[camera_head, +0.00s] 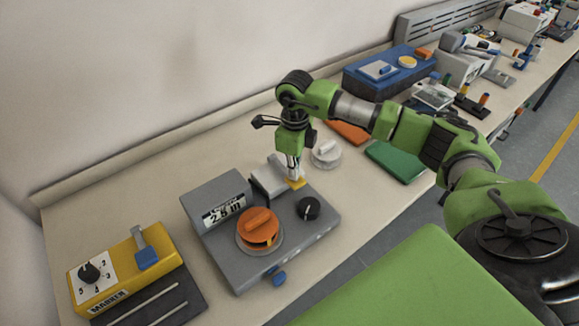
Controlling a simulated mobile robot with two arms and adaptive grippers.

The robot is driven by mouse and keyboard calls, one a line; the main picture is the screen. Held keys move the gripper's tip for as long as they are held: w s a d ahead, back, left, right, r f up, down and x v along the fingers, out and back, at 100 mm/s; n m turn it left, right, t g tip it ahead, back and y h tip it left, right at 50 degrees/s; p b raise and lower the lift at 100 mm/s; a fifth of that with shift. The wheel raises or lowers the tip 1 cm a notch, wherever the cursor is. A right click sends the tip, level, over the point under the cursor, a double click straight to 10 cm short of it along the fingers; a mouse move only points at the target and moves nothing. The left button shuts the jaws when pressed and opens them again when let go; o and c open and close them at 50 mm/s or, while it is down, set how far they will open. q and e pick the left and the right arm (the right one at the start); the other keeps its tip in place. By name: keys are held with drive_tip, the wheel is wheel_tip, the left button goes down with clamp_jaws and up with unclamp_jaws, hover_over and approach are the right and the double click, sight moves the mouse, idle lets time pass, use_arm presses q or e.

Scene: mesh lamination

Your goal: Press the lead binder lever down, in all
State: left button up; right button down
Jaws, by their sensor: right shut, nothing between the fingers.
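A blue tab (278,277) sticks out at the machine's front. No part is labelled as the lead binder lever, and the gripper partly hides that corner. My left gripper is out of view.
A yellow marker unit (115,275) with a blue lever (146,250) stands at the left. A white round part (326,154), a green pad (396,160) and a blue box (365,85) lie behind. A green surface (410,285) fills the front.

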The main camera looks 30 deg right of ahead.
wheel_tip(320, 180, up, 8)
drive_tip(key=p, duration=0.4)
drive_tip(key=shift+f, duration=0.2)
idle(0.8)
